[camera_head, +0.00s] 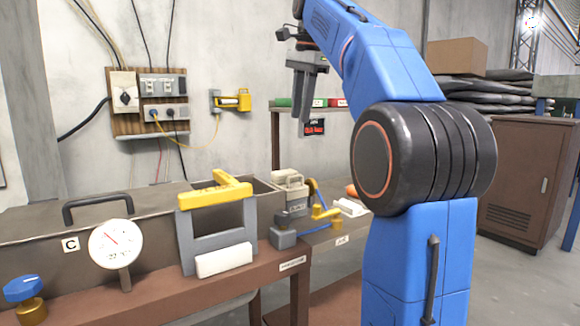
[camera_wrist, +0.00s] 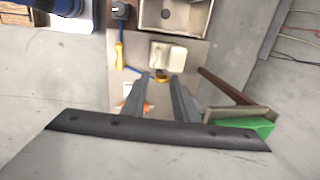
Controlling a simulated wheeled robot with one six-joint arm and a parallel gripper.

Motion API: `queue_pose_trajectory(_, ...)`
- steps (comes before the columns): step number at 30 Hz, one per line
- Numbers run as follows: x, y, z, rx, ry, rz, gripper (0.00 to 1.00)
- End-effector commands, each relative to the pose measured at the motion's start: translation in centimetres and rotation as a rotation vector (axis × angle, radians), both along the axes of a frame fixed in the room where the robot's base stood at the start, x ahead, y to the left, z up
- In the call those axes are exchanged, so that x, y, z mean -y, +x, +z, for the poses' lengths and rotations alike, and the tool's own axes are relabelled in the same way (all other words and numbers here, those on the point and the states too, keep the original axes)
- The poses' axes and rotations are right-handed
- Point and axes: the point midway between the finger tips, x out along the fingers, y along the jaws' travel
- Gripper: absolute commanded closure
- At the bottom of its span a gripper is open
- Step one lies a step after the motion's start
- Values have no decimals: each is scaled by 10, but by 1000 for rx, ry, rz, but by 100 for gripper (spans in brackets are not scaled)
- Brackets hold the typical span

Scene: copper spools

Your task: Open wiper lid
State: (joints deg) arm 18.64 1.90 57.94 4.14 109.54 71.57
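A grey upright frame with a yellow lettered top bar (camera_head: 214,191) and a white pad (camera_head: 223,260) stands at the front of the long trough; it may be the wiper, but the lettering is too small to read. The yellow bar lies across its top. A beige lidded box (camera_head: 290,188) stands to its right, and a pale block shows in the wrist view (camera_wrist: 167,56). My gripper (camera_head: 303,118) hangs fingers down above the bench's far right end, clear of both. Its two fingers (camera_wrist: 158,80) are apart with nothing held between them.
The trough (camera_head: 150,205) has a black handle (camera_head: 98,207) and a round gauge (camera_head: 116,243). A blue-topped valve (camera_head: 25,290) is at the front left. A green object (camera_wrist: 245,127) is near my gripper's right side in the wrist view.

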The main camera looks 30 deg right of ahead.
Motion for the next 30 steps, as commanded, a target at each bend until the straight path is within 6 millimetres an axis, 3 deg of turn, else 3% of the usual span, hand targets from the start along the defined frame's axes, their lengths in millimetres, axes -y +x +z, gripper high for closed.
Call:
queue_pose_trajectory(5,-1,2,-17,-2,1,0,74)
queue_pose_trajectory(30,-2,30,-153,-1,0,2,74)
